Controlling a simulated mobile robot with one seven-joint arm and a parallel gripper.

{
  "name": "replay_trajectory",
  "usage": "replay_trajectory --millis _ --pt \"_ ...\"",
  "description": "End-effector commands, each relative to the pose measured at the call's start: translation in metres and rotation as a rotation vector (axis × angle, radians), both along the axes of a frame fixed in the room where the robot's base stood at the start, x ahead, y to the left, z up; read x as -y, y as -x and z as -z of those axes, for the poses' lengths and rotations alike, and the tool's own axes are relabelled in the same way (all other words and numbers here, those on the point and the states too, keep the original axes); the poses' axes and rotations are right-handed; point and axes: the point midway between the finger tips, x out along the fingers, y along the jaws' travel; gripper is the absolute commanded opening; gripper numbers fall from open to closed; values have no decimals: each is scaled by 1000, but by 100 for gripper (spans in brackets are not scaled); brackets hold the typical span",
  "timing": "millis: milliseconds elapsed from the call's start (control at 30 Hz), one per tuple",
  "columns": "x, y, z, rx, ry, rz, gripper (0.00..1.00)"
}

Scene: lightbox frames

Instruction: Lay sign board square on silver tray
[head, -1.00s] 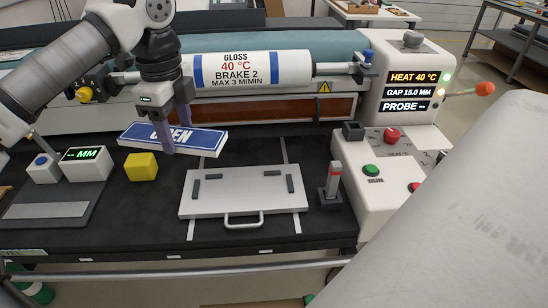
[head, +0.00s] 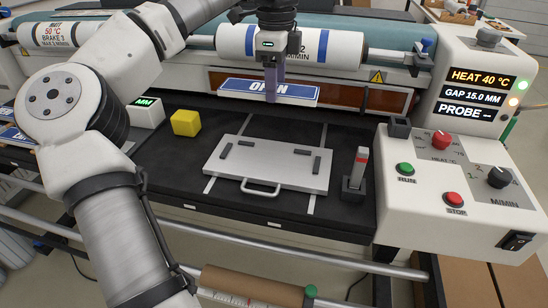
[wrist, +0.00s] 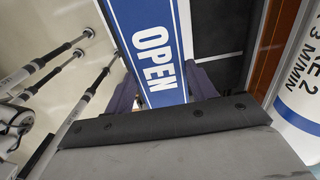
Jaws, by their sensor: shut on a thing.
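The sign board (head: 295,91) is a flat blue board with a white border and the word OPEN. My gripper (head: 271,97) is shut on it near its middle and holds it above the black bed, behind the tray. In the wrist view the board (wrist: 152,40) runs between my two purple fingers (wrist: 162,88). The silver tray (head: 268,170) lies flat on the black bed, with dark corner brackets and a handle at its front. Its surface is empty. Part of the lettering is hidden behind a finger in the head view.
A yellow cube (head: 186,122) sits left of the tray. A small upright post with a red band (head: 357,168) stands close to its right. The control box (head: 455,185) is further right. A printed roller (head: 320,46) runs behind the board.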

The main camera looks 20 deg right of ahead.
Motion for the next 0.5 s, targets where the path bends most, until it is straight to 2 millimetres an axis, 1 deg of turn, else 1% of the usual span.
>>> replay_trajectory --millis 33,300,400,500 --pt "-1 0 14 -5 -1 2 32" --pt "0 1 86 -6 0 3 32" --pt "0 1 108 -4 1 3 32" --pt "0 1 124 -3 1 2 32"
